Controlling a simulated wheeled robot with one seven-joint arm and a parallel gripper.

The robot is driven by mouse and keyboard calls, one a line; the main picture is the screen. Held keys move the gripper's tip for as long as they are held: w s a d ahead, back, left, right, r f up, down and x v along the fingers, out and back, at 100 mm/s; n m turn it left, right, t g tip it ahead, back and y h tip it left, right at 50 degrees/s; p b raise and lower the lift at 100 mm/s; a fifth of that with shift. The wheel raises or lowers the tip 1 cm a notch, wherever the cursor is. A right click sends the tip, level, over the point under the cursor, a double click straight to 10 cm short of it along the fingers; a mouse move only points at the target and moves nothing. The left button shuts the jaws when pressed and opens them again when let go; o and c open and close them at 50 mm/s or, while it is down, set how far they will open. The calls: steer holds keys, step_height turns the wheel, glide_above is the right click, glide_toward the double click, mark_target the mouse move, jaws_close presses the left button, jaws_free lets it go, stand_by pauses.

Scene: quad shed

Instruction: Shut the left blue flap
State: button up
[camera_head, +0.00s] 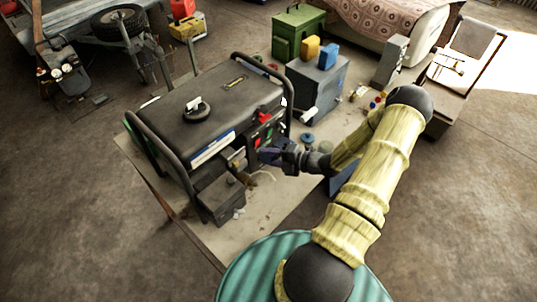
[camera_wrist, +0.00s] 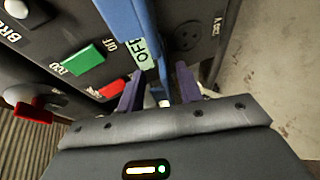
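A blue flap (camera_wrist: 125,18) stands out from the generator's dark control panel (camera_wrist: 62,30) in the wrist view, running in from the top edge. In the head view my gripper (camera_head: 268,155) is close in front of the panel, and the flap is not distinct there.
The panel has a green switch (camera_wrist: 84,58), a red switch (camera_wrist: 113,88), a red knob (camera_wrist: 34,112) and a round socket (camera_wrist: 187,37). The black generator (camera_head: 205,105) with tube rails stands on a low bench (camera_head: 265,205). A grey box (camera_head: 317,85) is behind right.

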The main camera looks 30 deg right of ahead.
steer(key=shift+w+a, duration=0.1)
jaws_close()
